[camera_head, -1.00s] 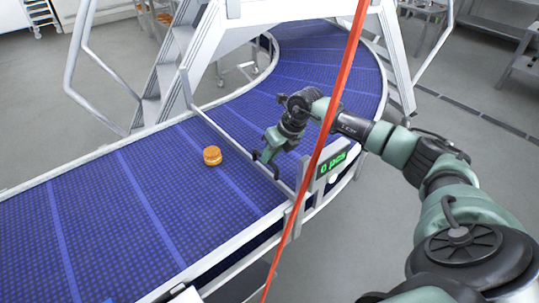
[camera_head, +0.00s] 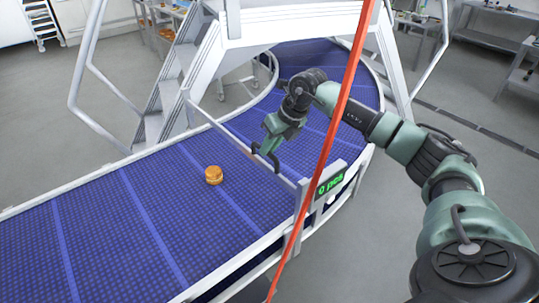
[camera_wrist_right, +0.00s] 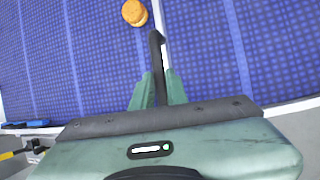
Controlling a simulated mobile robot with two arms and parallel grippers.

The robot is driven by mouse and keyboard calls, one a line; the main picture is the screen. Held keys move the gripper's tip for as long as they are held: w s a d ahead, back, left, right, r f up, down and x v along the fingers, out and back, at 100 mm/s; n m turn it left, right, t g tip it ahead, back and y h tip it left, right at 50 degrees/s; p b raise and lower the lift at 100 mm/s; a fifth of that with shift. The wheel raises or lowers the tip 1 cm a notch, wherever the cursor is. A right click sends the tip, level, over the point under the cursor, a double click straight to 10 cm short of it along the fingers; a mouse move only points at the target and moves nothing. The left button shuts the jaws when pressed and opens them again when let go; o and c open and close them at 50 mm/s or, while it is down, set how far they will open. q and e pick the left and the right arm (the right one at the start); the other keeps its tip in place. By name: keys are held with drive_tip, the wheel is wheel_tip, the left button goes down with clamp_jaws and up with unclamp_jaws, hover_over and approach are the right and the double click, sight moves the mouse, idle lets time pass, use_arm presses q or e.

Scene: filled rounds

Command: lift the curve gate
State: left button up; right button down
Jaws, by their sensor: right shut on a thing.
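The curve gate (camera_head: 225,128) is a thin pale bar that spans the blue belt between a post at the white stair frame and a post by the counter display. My right gripper (camera_head: 266,152) is shut on the dark handle at the gate's right part. In the right wrist view, the fingers (camera_wrist_right: 157,90) close around the dark handle (camera_wrist_right: 156,48), and the pale bar runs beyond it. My left gripper is not in view.
A round orange-brown bun (camera_head: 213,175) lies on the blue conveyor belt (camera_head: 110,230), left of the gate. A counter display (camera_head: 331,183) reads "0 pcs". A red diagonal pole (camera_head: 330,130) crosses the view in front. A white stair frame (camera_head: 270,25) bridges the belt behind.

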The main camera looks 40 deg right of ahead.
drive_tip(key=c, duration=1.4)
unclamp_jaws()
drive_tip(key=b+v, duration=0.2)
drive_tip(key=v, duration=0.5)
drive_tip(key=shift+r+b, duration=0.35)
drive_tip(key=shift+b, duration=0.05)
drive_tip(key=shift+s+d, duration=0.1)
drive_tip(key=shift+d, duration=0.05)
